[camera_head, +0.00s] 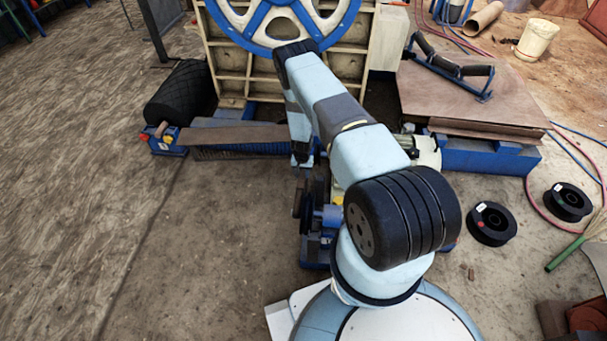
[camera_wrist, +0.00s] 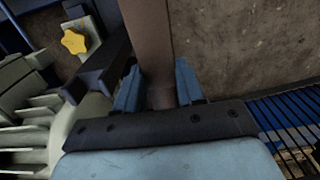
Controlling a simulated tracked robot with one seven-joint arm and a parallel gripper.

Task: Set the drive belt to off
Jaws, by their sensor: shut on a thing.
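My gripper (camera_wrist: 158,88) shows in the wrist view with its two blue fingers set apart, one on each side of a short brown piece (camera_wrist: 160,98). It is shut on this piece, which may be a handle; I cannot tell for sure. A flat brown strip (camera_wrist: 148,35), perhaps the drive belt, runs away beyond the fingers. In the head view, a brown strip (camera_head: 235,135) lies left of my arm, and the arm's end points down beside its right end. No off mark is readable.
A blue-rimmed wheel (camera_head: 240,35) stands behind. Black spools (camera_head: 492,223) lie right. Floor at left is clear.

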